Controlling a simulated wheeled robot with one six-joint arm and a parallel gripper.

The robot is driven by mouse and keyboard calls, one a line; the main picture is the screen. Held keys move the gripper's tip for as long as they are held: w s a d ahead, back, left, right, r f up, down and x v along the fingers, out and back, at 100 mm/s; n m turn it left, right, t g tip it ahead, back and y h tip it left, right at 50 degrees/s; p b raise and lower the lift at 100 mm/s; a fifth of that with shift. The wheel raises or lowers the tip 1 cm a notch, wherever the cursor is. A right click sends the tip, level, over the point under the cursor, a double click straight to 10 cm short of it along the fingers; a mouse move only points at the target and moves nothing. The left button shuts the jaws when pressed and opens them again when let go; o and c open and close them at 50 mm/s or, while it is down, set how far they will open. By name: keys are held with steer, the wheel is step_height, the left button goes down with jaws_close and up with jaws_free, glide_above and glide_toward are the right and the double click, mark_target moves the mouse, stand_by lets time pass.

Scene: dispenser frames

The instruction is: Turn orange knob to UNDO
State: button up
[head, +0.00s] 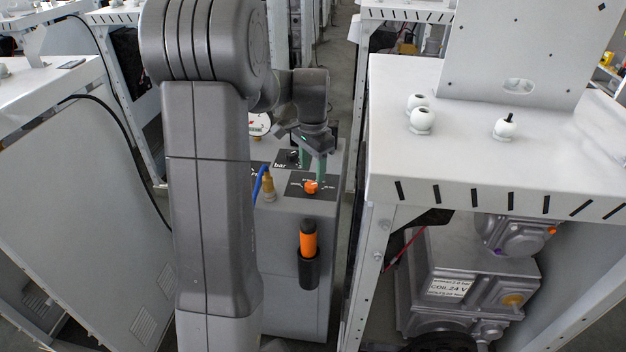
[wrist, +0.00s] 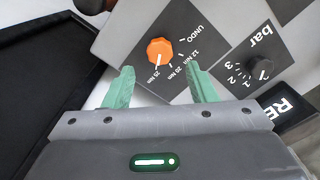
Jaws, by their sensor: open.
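The orange knob (wrist: 160,51) sits on a dark dial plate (wrist: 181,22) marked UNDO, 12 Nm, 20 Nm and 25 Nm. Its white mark points down toward 25 Nm in the wrist view; UNDO is up and to the right of the knob. The knob also shows in the head view (head: 311,188), on top of the grey dispenser box (head: 300,235). My gripper (wrist: 160,70) is open, with one green finger to each side of the knob's line in the wrist view. The fingers appear short of the knob and hold nothing. In the head view my gripper (head: 313,165) is just above the knob.
A black knob (wrist: 259,68) with a bar scale is to the right in the wrist view. In the head view, a brass fitting with a blue hose (head: 268,186) stands left of the orange knob. An orange-handled tool (head: 308,240) hangs in front. A white table (head: 450,165) is close on the right.

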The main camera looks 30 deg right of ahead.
mark_target(312, 184)
steer(key=shift+f, duration=2.35)
steer(key=c, duration=1)
